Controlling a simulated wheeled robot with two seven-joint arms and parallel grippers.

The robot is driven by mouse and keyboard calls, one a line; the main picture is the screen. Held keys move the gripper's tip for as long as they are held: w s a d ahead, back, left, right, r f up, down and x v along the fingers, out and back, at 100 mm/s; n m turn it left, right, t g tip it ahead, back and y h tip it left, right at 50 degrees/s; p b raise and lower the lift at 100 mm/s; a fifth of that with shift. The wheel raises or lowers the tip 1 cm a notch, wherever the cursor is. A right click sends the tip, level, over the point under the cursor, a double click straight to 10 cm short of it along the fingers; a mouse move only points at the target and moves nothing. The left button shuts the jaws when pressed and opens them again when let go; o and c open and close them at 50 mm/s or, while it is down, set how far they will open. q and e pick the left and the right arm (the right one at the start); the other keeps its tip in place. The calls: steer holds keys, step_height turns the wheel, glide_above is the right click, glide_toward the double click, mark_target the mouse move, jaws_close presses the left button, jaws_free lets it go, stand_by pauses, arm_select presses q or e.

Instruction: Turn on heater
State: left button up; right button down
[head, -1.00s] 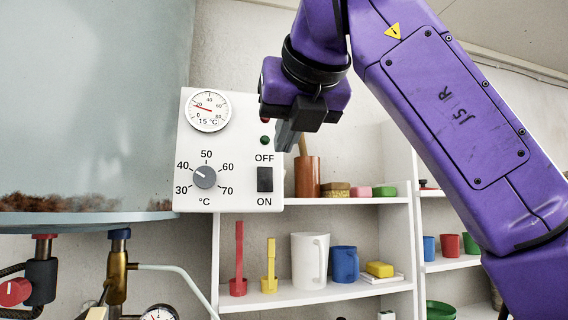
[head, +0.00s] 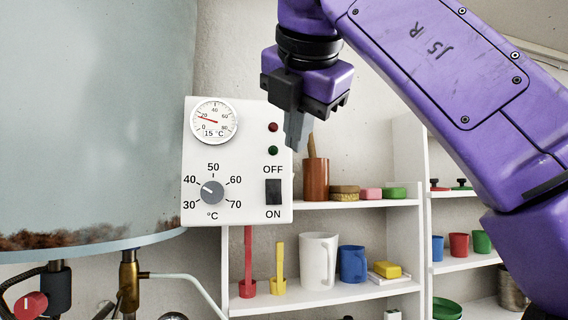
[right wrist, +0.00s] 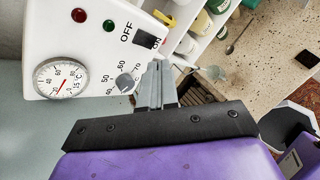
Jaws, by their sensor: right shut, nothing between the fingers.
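The heater's white control panel (head: 238,205) hangs beside the large pale blue tank (head: 90,110). It carries a round gauge reading about 15 °C, a grey temperature dial (head: 212,193), a red lamp (head: 273,127), a green lamp (head: 273,150) and a black rocker switch (head: 273,191) between OFF and ON. Both lamps look dark. My right gripper (head: 295,140) is shut and empty, pointing down near the panel's upper right edge, above the switch. In the right wrist view the shut fingers (right wrist: 156,70) appear near the dial (right wrist: 124,84) and the switch (right wrist: 146,40). My left gripper is not in view.
A white shelf (head: 330,292) right of the panel holds a brown pot (head: 316,179), sponges, a white jug (head: 318,261) and a blue mug (head: 352,264). Pipes and a red-handled valve (head: 30,305) sit below the tank. My right arm fills the upper right.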

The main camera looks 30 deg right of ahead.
steer(key=m, duration=0.2)
steer(key=m+y, duration=0.1)
steer(key=m, duration=0.2)
steer(key=f+m+y, duration=0.1)
steer(key=m, duration=0.1)
steer(key=shift+s+a+m+g, duration=0.15)
steer(key=shift+a+m+g, duration=0.1)
steer(key=shift+m+g, duration=0.05)
